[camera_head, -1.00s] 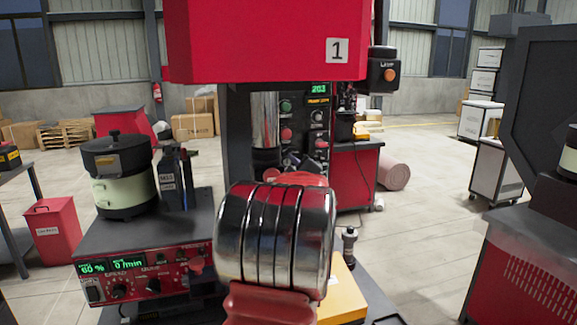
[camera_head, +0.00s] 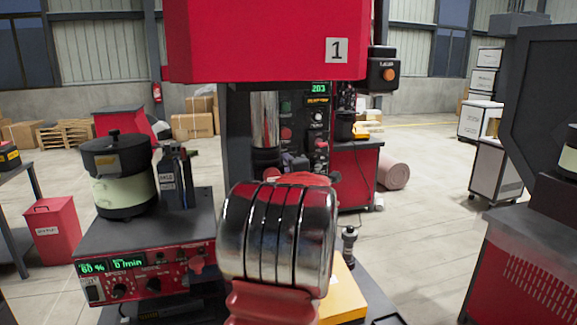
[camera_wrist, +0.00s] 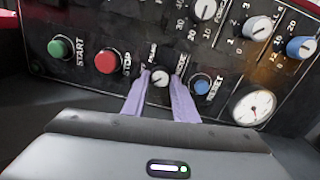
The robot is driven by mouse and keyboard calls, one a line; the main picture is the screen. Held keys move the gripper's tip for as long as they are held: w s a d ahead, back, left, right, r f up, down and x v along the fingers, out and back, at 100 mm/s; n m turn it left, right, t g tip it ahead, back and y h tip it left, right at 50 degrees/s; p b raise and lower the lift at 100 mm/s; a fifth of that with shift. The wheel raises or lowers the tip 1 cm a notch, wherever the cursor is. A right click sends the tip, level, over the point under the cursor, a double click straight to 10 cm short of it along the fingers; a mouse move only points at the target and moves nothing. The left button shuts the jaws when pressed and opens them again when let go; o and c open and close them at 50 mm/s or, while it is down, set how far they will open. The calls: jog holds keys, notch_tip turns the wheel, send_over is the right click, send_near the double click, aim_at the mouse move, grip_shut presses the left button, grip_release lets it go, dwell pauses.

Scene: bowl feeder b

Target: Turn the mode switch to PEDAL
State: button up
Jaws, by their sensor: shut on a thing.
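The mode switch (camera_wrist: 160,78) is a small round pale knob on the dark control panel, between the red STOP button and the blue RESET button in the wrist view. Small lettering on both sides of it is tilted and hard to read. My gripper (camera_wrist: 161,83) has its two purple fingers on either side of the knob and is shut on it. The knob's pointer direction is too small to tell. In the head view my arm hides the switch; part of the panel (camera_head: 318,119) shows behind it.
The green START button (camera_wrist: 61,47), red STOP button (camera_wrist: 109,61) and blue RESET button (camera_wrist: 201,86) are close by. A white dial gauge (camera_wrist: 254,107) sits to the right, with several knobs above. The red press head (camera_head: 260,40) overhangs the panel.

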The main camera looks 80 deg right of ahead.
jog(key=shift+w+f+n, duration=0.2)
jog(key=shift+f+n, duration=0.1)
jog(key=shift+n, duration=0.1)
jog(key=o, duration=1.1)
jog(key=shift+s+r, duration=0.1)
jog(key=shift+r, duration=0.05)
jog(key=shift+s, duration=0.1)
jog(key=v, duration=1.3)
jog(key=shift+s+a, duration=0.15)
jog(key=shift+a, duration=0.2)
